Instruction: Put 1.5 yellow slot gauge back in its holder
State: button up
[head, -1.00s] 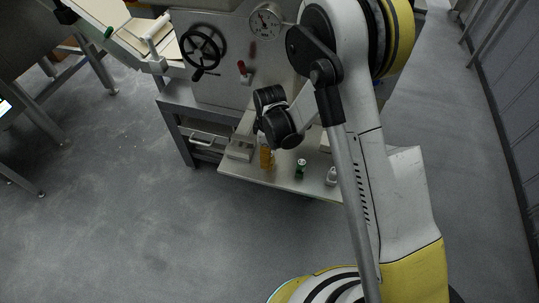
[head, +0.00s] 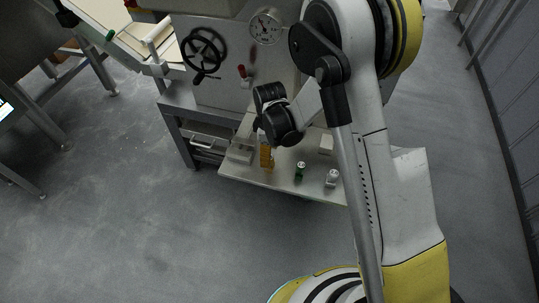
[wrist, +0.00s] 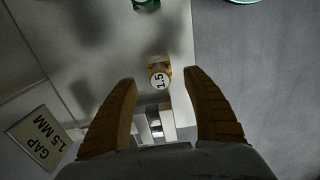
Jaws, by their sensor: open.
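The yellow slot gauge (wrist: 159,74) shows in the wrist view, its round white end marked 1.5 facing the camera. It is near the edge of a grey shelf, between and seemingly beyond the fingertips. My gripper (wrist: 161,80) is open, with one tan finger on each side of the gauge and a visible gap to each. In the head view my gripper (head: 266,158) is low over the shelf, and the gauge cannot be told apart from the orange fingers there. A pale slotted piece (wrist: 153,128) lies between the fingers. I cannot tell whether it is the holder.
A GAP 1.5 MM sign (wrist: 40,138) is at the wrist view's left. On the shelf (head: 235,171) stand a green item (head: 300,170) and a white bottle (head: 332,178). The machine with a handwheel (head: 201,55) stands behind. The floor in front is clear.

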jog(key=shift+r+p, duration=1.15)
jog(key=shift+r, duration=1.15)
notch_tip(320, 180, up, 12)
jog(key=shift+r, duration=0.1)
jog(key=s+d+r+m+t, duration=0.3)
jog(key=s+d+r+m, duration=0.5)
jog(key=r, duration=0.4)
jog(key=s+d+r+m+t, duration=0.2)
jog(key=s+d+m+t, duration=0.2)
jog(key=s, duration=0.5)
jog(key=shift+s+d+r+m, duration=0.4)
jog(key=shift+d+m, duration=0.6)
jog(key=shift+d, duration=0.75)
